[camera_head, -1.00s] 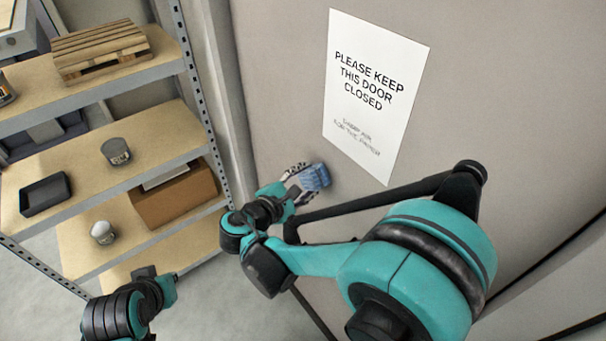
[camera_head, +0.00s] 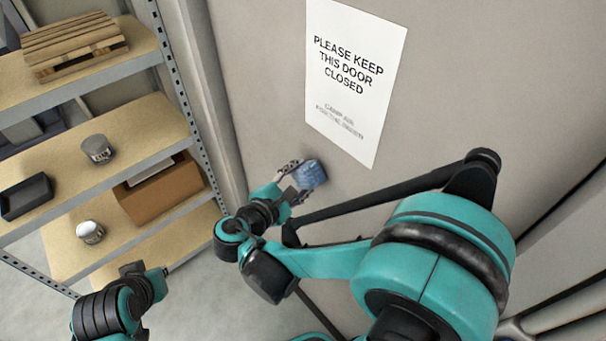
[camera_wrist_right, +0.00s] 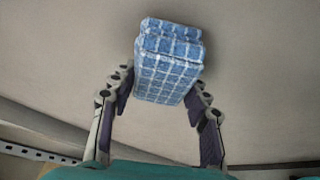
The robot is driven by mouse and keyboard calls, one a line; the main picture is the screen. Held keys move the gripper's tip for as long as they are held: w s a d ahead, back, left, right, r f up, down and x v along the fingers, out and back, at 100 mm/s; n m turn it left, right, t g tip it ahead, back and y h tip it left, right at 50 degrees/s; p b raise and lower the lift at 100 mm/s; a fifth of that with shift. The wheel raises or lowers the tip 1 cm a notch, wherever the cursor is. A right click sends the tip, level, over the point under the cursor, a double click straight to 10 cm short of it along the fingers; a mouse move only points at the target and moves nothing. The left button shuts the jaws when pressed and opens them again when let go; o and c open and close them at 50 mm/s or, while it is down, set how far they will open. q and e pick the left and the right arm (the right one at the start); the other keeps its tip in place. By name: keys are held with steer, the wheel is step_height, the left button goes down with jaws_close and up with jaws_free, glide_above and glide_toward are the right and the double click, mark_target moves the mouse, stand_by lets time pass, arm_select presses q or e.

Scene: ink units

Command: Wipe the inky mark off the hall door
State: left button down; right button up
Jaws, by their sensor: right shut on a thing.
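The hall door (camera_head: 450,90) is a large beige-grey panel. My right gripper (camera_head: 298,180) is shut on a folded blue checked cloth (camera_head: 310,174), low and left of the paper sign. In the right wrist view the cloth (camera_wrist_right: 168,65) sits between the two fingers (camera_wrist_right: 160,108) and is against or very near the door surface (camera_wrist_right: 260,60). A faint dark shade shows around the cloth; I cannot tell whether it is ink or shadow. No clear inky mark is visible. Part of my left arm shows at the lower left, but its gripper fingers do not.
A white sign (camera_head: 352,80) is on the door above the cloth. At left stands a metal shelf unit (camera_head: 178,95) with a small wooden pallet (camera_head: 75,45), a black tray (camera_head: 27,195), tins (camera_head: 97,149) and a cardboard box (camera_head: 165,195). Bare door surface lies right of the cloth.

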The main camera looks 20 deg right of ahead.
mark_target(294, 180)
steer(key=shift+s+a, duration=0.3)
steer(key=shift+a, duration=0.5)
steer(key=shift+s+a, duration=0.25)
steer(key=shift+a, duration=0.6)
steer(key=shift+s+a, duration=0.3)
steer(key=shift+a, duration=0.5)
steer(key=a, duration=0.1)
steer(key=s+a, duration=0.1)
steer(key=shift+a+b, duration=0.35)
